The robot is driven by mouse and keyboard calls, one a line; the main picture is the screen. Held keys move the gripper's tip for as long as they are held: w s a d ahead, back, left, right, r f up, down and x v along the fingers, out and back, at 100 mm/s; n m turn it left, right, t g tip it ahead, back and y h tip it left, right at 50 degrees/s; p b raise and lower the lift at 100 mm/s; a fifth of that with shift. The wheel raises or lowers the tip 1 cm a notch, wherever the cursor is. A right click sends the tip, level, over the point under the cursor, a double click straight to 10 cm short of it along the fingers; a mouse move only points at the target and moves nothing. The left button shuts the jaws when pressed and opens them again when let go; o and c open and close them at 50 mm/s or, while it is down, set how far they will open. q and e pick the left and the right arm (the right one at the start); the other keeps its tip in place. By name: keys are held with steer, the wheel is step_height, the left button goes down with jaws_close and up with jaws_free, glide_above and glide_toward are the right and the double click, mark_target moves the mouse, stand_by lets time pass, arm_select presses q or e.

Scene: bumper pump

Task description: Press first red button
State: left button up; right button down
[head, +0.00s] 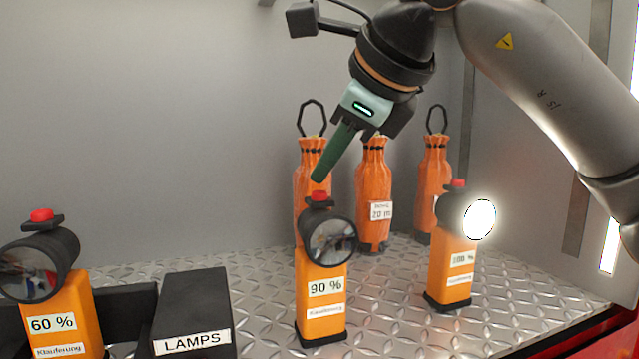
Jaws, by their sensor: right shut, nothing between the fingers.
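Three orange lamps with black heads and red top buttons stand on the metal floor. The left lamp, labelled 60 % (64,312), has a red button (41,215). The middle lamp, labelled 90 % (322,270), has a red button (319,196). The right lamp, labelled 100 % (452,270), has a red button (456,183), and its face is lit bright white. The other two faces are dark. My right gripper (319,179) is shut and empty, its green fingers pointing down just above the middle lamp's button. I cannot tell whether they touch. My left gripper is out of view.
A black box labelled LAMPS (192,308) stands between the left and middle lamps. Several orange bags with black loops (374,185) stand behind the middle and right lamps. A grey wall (130,130) closes the back. Diamond-plate floor (390,310) is free between the middle and right lamps.

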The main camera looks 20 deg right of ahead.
step_height(320, 180, up, 4)
steer(key=p, duration=0.2)
steer(key=shift+f+p, duration=0.2)
steer(key=shift+p, duration=0.1)
steer(key=shift+r, duration=1.2)
